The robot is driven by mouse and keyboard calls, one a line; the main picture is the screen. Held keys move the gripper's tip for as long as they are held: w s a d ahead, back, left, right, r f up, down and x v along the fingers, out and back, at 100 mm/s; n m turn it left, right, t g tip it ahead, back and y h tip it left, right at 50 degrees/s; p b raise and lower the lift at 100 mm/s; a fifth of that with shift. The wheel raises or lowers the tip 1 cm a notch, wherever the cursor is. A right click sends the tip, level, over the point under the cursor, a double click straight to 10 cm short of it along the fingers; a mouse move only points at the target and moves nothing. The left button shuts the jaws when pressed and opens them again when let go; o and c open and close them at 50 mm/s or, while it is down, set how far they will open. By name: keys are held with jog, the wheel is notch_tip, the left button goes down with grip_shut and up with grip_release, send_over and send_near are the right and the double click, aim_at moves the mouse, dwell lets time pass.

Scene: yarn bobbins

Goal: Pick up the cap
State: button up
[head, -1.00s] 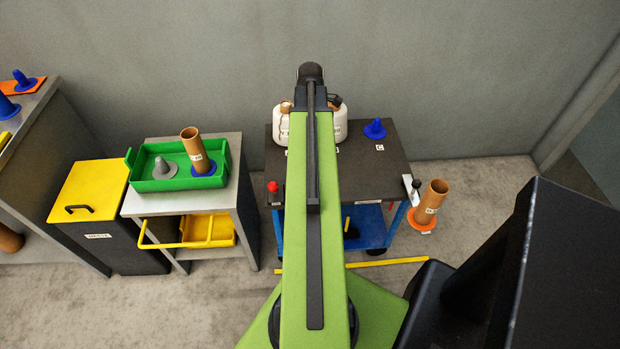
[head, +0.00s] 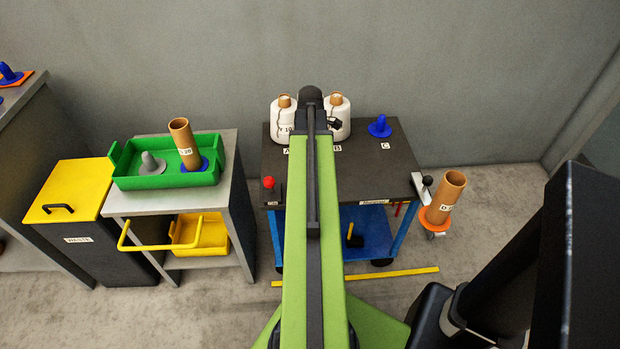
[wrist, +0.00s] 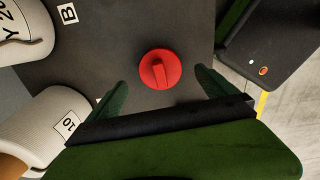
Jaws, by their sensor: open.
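The cap (wrist: 160,69) is red and round with a raised ridge across its top. It lies on the dark top of the cart (head: 385,165) in the wrist view; in the head view I cannot see it, and my arm covers that part of the cart. My gripper (wrist: 161,88) is open, with its dark green fingers to the left and right of the cap and a gap on each side. Nothing is between the fingers except the view of the cap. The gripper is hidden in the head view.
Two white yarn bobbins (head: 283,118) (head: 338,112) stand at the cart's back, close to my gripper's left side in the wrist view. A blue cone holder (head: 380,127) stands back right. A red knob (head: 268,182) is at the front left. A green tray (head: 130,172) stands on the left table.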

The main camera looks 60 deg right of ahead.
notch_tip(320, 180, down, 4)
jog(key=b, duration=0.3)
jog(key=shift+f, duration=0.1)
jog(key=shift+r, duration=0.2)
jog(key=c, duration=1.4)
jog(key=shift+r+p, duration=0.55)
jog(key=shift+p, duration=0.25)
notch_tip(320, 180, up, 4)
jog(key=p, duration=0.4)
jog(key=s+d+r+p, duration=0.3)
jog(key=s+r+p, duration=0.2)
jog(key=s, duration=0.6)
jog(key=shift+d+r+p, duration=0.4)
jog(key=shift+r, duration=0.05)
